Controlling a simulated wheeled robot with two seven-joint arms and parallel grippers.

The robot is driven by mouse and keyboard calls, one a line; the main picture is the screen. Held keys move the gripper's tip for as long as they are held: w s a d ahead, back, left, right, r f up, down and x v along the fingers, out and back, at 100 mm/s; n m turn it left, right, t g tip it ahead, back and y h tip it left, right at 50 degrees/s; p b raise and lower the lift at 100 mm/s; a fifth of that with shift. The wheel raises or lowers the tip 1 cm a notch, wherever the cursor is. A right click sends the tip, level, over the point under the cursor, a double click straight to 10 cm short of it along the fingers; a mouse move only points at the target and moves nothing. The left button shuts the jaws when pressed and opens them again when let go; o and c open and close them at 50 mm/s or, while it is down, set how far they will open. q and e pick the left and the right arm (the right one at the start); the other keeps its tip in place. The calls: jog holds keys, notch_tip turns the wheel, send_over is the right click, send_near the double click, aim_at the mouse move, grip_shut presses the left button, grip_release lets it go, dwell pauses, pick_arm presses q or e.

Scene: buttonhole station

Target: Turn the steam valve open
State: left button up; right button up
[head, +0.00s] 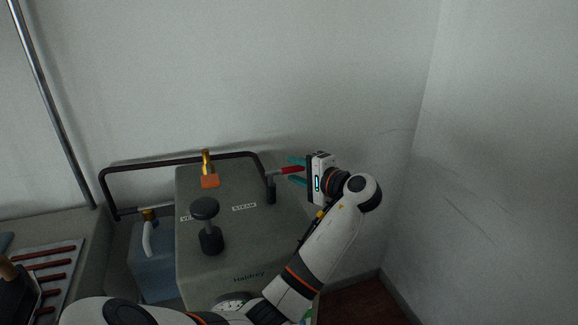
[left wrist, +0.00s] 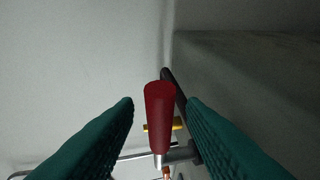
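The steam valve has a red-tipped lever (head: 290,170) on a dark post (head: 270,190), on top of a grey-green machine (head: 250,230) beside a "STEAM" label. The lever points right. My left gripper (head: 297,171) is open, with one teal finger on each side of the red grip. In the left wrist view the red grip (left wrist: 159,108) stands between the two teal fingers, with a visible gap on each side. The fingers are not closed on it. My right gripper is not in view.
A black knob (head: 205,209) and a brass fitting (head: 206,163) stand on the machine top. A dark rail (head: 180,160) runs behind it. A blue tank (head: 153,270) and a rack of dark red rods (head: 50,265) are at left. Walls stand behind and right.

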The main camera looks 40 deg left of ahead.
aim_at(297, 170)
pick_arm(q)
jog(key=shift+w+a+f, duration=0.1)
jog(key=shift+a+f, duration=0.05)
jog(key=shift+a, duration=0.6)
jog(key=shift+w+a+f, duration=0.1)
jog(key=shift+a+f, duration=0.05)
jog(key=shift+a, duration=0.6)
grip_shut()
